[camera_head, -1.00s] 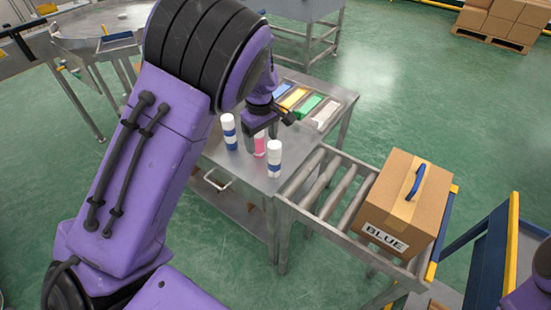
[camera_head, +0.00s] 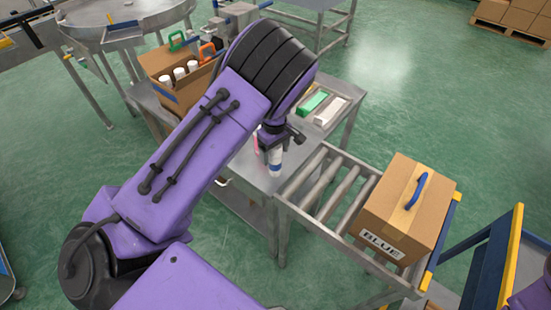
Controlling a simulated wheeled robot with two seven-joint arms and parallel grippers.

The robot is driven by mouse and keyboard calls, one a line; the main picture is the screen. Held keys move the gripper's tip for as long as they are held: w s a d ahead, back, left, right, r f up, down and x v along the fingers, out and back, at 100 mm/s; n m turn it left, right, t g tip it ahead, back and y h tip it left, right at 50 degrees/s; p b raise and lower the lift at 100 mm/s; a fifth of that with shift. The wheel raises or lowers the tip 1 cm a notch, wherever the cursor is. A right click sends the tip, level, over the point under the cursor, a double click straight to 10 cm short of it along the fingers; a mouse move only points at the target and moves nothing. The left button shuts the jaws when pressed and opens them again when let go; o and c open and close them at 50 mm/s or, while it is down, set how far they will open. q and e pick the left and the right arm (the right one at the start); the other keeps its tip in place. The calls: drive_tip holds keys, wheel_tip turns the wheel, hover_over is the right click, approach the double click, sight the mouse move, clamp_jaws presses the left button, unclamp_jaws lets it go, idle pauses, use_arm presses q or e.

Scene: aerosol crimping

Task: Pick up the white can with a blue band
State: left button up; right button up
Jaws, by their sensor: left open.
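A white can with a blue band (camera_head: 275,168) stands upright near the front right corner of the metal table, its upper part hidden by my left gripper. My left gripper (camera_head: 273,149) is open, pointing down at the can's top; I cannot tell if the fingers touch it. A can with a pink band (camera_head: 257,141) shows partly just behind the gripper. My left arm covers the rest of the tabletop's left side. My right gripper is not in view.
A roller conveyor (camera_head: 330,185) beside the table carries a cardboard box marked BLUE (camera_head: 405,210). Green (camera_head: 314,102) and white (camera_head: 331,111) blocks lie at the table's back. An open carton (camera_head: 183,95) with several white-topped cans stands behind my arm.

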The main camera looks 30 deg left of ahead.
use_arm(q)
clamp_jaws()
